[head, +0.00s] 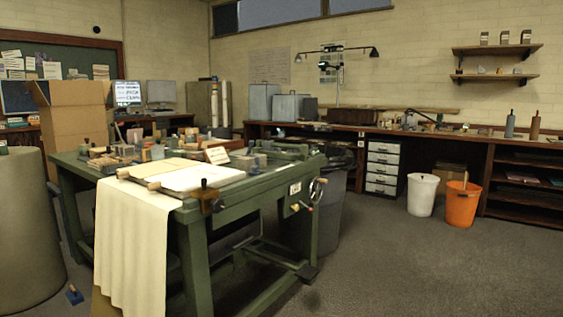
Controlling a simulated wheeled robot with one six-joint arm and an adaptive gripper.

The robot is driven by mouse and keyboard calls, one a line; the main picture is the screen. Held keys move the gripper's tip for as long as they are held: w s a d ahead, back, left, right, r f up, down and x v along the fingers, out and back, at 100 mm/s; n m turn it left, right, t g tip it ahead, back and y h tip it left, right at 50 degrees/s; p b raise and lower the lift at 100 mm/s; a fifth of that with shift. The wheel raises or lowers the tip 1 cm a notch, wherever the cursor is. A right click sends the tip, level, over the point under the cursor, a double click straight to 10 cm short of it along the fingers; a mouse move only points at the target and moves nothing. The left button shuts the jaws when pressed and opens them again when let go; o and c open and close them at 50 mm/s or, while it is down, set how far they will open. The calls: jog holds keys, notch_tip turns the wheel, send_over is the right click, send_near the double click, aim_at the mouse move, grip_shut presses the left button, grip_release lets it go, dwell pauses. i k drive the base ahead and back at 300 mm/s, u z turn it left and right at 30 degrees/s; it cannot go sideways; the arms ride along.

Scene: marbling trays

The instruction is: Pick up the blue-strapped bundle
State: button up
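I cannot make out a blue-strapped bundle for certain in the head view. A small blue object (74,295) with a darker upright part lies on the floor at the lower left, between the big grey cylinder and the cloth; it is too small to tell whether it is the bundle. My gripper is not in view.
A green press table (188,218) with a hanging cream cloth (130,240) stands at centre left, crowded with small items. A big grey cylinder (28,230) is at the left edge. A white bucket (421,195) and an orange bucket (461,204) stand right. The carpet at front right is clear.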

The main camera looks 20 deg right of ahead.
aim_at(245, 163)
jog(key=z, duration=0.75)
jog(key=i, duration=0.85)
jog(key=z, duration=0.75)
jog(key=i, duration=1.05)
jog(key=u, duration=0.3)
